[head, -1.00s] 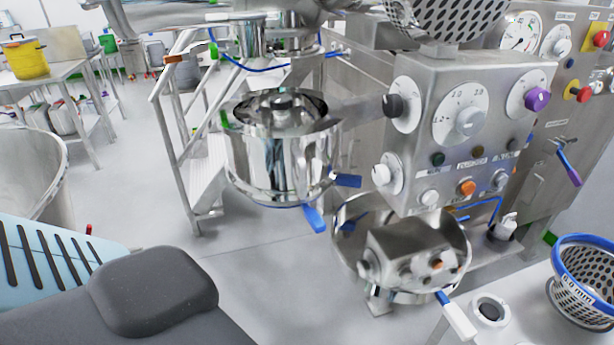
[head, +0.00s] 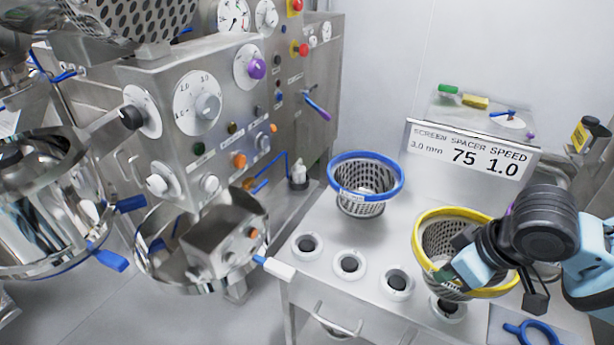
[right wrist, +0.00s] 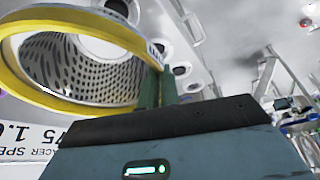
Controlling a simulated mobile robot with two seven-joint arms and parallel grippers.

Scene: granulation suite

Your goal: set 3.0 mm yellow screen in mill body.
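The yellow-rimmed screen (head: 428,252), a perforated metal basket, is over the right part of the steel table. My right gripper (head: 447,274) is at its front rim, with the fingers seemingly closed on it. In the right wrist view the yellow screen (right wrist: 92,28) fills the upper left, and its rim runs to the green fingers of my right gripper (right wrist: 158,88). I cannot tell whether the screen's base touches the table. An open round steel housing (head: 150,232), seemingly the mill body, sits below the control box at the left. My left gripper is out of view.
A blue-rimmed screen (head: 366,182) stands on the table (head: 315,283). Several white rings with dark centres line its front. A sign (head: 468,150) reads 3.0 mm, 75, 1.0. A blue tool (head: 530,332) lies at front right. A blue-and-white handle (head: 275,266) sticks out between housing and table.

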